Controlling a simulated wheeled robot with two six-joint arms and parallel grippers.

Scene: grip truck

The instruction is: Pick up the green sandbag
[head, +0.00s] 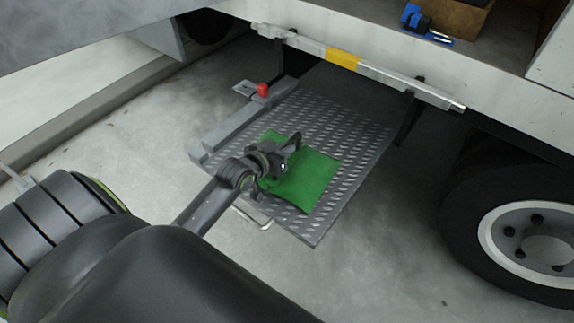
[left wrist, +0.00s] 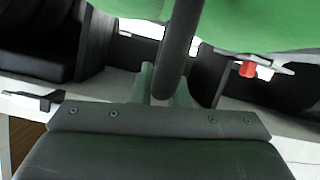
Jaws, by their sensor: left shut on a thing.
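The green sandbag (head: 312,178) shows over the diamond-patterned metal plate (head: 345,130) in the head view. My left gripper (head: 284,158) reaches in from the left and is shut on the sandbag. The gripper and wrist cover part of the bag's left and upper side. I cannot tell whether the bag touches the plate or hangs just above it. In the left wrist view the sandbag (left wrist: 265,22) fills the top, close to the camera, with a dark finger (left wrist: 178,50) in front of it. My right gripper is not in view.
A grey bar with a red knob (head: 263,90) runs along the plate's left side. A truck wheel (head: 520,235) stands at right. Concrete floor left of the plate is clear.

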